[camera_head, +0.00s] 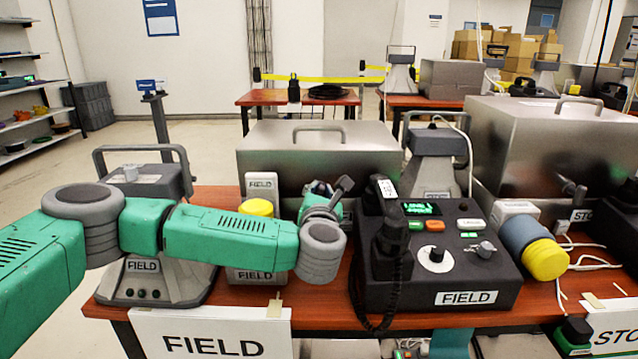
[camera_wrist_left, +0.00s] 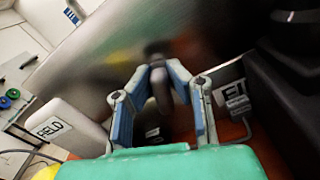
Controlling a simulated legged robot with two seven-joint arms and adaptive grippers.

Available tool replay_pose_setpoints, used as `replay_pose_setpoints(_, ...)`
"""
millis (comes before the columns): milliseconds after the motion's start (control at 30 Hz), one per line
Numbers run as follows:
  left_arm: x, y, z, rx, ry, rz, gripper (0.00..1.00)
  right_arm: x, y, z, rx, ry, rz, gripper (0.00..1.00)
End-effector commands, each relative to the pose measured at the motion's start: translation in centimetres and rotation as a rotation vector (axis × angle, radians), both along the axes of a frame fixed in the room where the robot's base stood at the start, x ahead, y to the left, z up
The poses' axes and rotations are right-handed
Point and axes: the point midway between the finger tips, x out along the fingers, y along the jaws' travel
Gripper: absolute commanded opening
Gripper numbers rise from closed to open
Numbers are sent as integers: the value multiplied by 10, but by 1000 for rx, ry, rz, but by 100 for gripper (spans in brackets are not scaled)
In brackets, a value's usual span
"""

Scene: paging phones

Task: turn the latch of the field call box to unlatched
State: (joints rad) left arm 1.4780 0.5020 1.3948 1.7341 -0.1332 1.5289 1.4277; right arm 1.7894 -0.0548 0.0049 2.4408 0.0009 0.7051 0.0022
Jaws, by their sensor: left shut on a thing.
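The field call box (camera_head: 265,155) is a brushed-metal box with a top handle, on the wooden table behind my left arm. Its latch (camera_head: 343,186) is a dark lever on the front face, tilted up to the right in the head view. My left gripper (camera_head: 320,190) is at the latch, partly hidden by my own wrist. In the left wrist view, the fingers (camera_wrist_left: 160,75) are shut on the latch lever (camera_wrist_left: 160,92) against the metal face. The latch's base is mostly hidden. My right gripper is in neither view.
A dark FIELD phone console (camera_head: 480,270) with a corded handset (camera_head: 388,240) stands close right of my gripper. A grey FIELD unit (camera_head: 150,265) is at left. A white FIELD tag block (camera_head: 262,185) and yellow-capped part (camera_head: 257,207) stand near my forearm. Another metal box (camera_head: 540,150) is at right.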

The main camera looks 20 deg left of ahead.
Motion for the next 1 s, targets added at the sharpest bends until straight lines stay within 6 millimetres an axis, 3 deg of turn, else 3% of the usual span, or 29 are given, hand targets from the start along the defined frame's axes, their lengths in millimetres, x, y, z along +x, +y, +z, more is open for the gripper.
replay_pose_setpoints(400, -1, -3, -6, 385, 122, 1, 0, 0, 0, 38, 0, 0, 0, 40)
replay_pose_setpoints(1000, 0, -6, -13, 918, 273, -2, 0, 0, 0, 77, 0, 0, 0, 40)
